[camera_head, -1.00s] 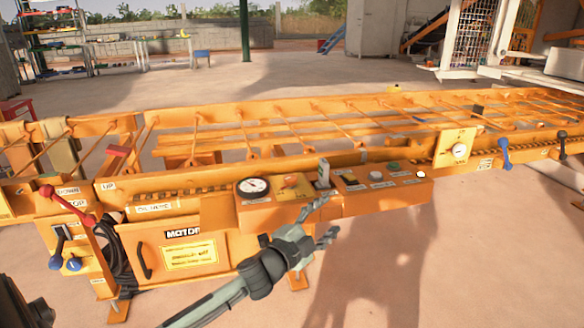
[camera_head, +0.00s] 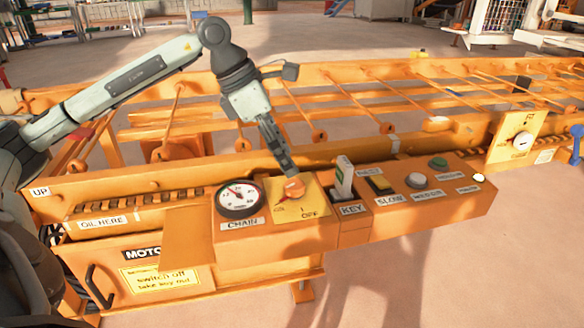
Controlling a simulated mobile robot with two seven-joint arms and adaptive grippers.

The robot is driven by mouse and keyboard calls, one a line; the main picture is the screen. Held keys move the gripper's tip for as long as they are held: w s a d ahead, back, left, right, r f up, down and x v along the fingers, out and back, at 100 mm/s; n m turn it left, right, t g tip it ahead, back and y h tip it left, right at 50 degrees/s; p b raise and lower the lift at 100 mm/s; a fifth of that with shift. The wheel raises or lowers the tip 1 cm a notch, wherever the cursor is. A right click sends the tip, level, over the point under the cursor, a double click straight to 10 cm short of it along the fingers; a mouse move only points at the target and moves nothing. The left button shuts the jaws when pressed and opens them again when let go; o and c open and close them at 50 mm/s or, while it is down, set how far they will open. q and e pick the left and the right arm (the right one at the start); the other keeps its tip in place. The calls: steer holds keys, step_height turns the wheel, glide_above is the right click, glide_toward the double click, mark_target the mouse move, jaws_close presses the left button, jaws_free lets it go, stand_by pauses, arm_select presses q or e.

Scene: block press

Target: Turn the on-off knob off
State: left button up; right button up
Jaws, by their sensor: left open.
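The on-off knob (camera_head: 294,188) is orange and sits on a yellow plate (camera_head: 318,196) marked OFF at its lower right. A reddish pointer on the knob points to the lower left, away from the OFF mark. My left gripper (camera_head: 285,168) comes down from above with its fingers at the back of the knob. It is open; the fingers overlap in this view, and I cannot tell whether they touch the knob. My right gripper is not in view.
A round CHAIN gauge (camera_head: 240,198) is just left of the knob. A key with a pale tag (camera_head: 344,177) stands upright close on the right. Orange rails run behind the panel.

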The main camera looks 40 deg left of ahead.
mark_target(294, 184)
arm_select(q)
steer(key=shift+y, duration=0.3)
steer(key=x, duration=0.2)
steer(key=a+x, duration=0.1)
steer(key=x, duration=0.4)
steer(key=shift+a+f+b, duration=0.25)
steer(key=shift+f+b, duration=0.05)
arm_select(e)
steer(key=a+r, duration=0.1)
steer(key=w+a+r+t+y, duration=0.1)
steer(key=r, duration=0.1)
arm_select(q)
steer(key=shift+c, duration=0.4)
steer(key=c, duration=1.1)
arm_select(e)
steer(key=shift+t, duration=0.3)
